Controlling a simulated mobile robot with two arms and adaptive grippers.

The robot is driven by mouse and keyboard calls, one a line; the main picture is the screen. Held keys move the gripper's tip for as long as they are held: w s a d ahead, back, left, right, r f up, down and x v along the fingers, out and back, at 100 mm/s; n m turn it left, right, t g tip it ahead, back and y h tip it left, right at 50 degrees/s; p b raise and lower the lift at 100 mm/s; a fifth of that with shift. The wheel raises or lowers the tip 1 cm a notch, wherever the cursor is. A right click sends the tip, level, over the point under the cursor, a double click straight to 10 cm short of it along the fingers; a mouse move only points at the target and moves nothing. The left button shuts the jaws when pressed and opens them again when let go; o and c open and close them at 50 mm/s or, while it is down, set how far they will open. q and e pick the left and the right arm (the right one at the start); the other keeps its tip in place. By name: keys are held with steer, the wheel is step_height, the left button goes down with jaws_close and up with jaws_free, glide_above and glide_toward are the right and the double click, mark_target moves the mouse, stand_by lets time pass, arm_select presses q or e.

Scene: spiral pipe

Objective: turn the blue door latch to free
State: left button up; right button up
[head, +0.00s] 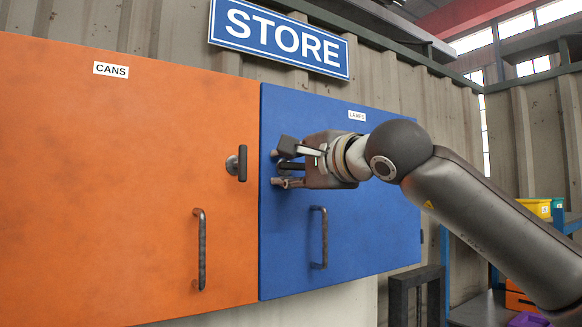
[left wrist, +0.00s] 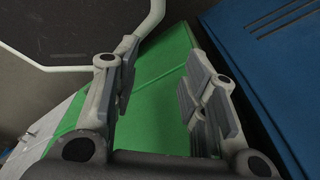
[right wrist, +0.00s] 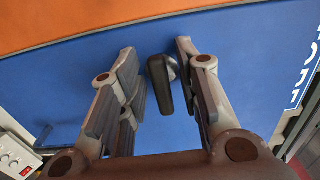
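The blue door (head: 380,235) is closed flush beside the orange door and carries a small label. Its dark latch (right wrist: 160,84) sits between the two fingers of my right gripper (right wrist: 157,88) in the right wrist view. The latch lies nearer the right finger, and a gap shows to the left finger. Its bar runs roughly across the door, away from the orange seam. In the head view my right gripper (head: 287,166) is at the door's upper left and largely hides the latch. My left gripper (left wrist: 160,95) shows only in its wrist view, open and empty.
The orange door (head: 110,190) has its own upright dark latch (head: 242,163) and a pull handle (head: 200,250). The blue door's pull handle (head: 319,237) is below my right gripper. A STORE sign (head: 280,38) hangs above. A green surface (left wrist: 160,110) lies beneath my left gripper.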

steer(key=shift+s+d, duration=0.1)
steer(key=shift+d, duration=0.05)
steer(key=v, duration=1.1)
steer(key=shift+s, duration=0.3)
steer(key=shift+d, duration=0.15)
